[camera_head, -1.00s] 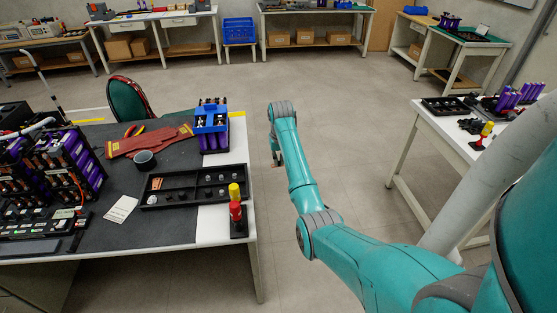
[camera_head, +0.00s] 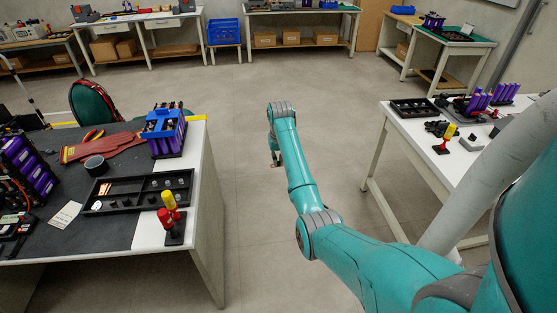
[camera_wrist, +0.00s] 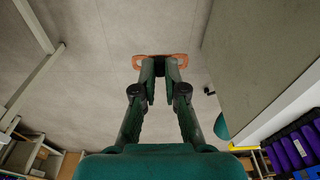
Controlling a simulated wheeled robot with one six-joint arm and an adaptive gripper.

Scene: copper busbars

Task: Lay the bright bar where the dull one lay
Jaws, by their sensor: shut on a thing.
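My gripper (camera_wrist: 160,64) is shut on a copper bar (camera_wrist: 181,60). The bar lies crosswise in the fingertips, with an orange-brown end out on each side; I cannot tell whether it is the bright or the dull one. In the head view my gripper (camera_head: 276,161) hangs over the open floor between two tables, and the bar is barely visible there. A small orange piece (camera_head: 105,189) lies in the left part of a black tray (camera_head: 150,205) on the left table. I cannot make out an empty bar place.
The right table (camera_head: 415,130) carries another black tray (camera_head: 412,108) and purple modules (camera_head: 478,103). The floor between is clear.

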